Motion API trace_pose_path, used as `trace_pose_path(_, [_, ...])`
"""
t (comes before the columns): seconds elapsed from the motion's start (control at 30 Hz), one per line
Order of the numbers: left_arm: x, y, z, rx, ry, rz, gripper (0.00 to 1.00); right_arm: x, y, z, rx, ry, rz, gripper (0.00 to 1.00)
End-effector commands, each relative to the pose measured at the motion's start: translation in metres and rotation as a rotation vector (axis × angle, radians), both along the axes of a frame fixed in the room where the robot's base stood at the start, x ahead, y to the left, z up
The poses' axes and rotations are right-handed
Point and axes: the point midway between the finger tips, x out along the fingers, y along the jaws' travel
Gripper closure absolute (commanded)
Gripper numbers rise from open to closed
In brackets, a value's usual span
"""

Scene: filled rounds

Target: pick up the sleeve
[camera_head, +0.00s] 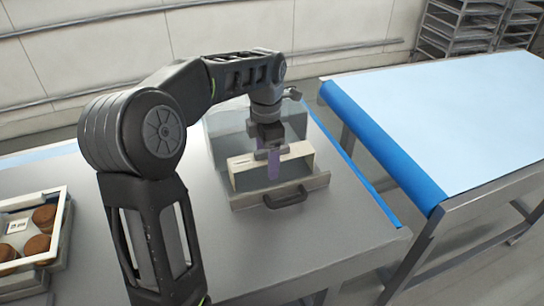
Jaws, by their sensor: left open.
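My left gripper (269,151) points straight down over the middle of the box shape. Its jaws are open, but the fingertips are small and hard to make out. The gripper hides part of the box's top edge. My right gripper is not in view.
A clear-walled cover (229,138) stands behind the holder. A white tray (64,206) with brown rounds and a small label is at the far left. A second table (440,105) with a blue edge stands at right, across a gap. The grey table's front right is bare.

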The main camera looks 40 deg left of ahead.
Motion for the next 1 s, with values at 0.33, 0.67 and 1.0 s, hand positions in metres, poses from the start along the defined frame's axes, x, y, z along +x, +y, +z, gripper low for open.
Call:
trace_pose_path(0.33, [-0.0001,0.0001,0.0003,0.0,0.0,0.0,0.32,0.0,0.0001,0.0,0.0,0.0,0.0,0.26])
trace_pose_path(0.67, [-0.0001,0.0001,0.0003,0.0,0.0,0.0,0.59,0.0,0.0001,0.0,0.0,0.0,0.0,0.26])
trace_pose_path(1.0, [-0.0001,0.0001,0.0003,0.0,0.0,0.0,0.87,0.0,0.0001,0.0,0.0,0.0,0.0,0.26])
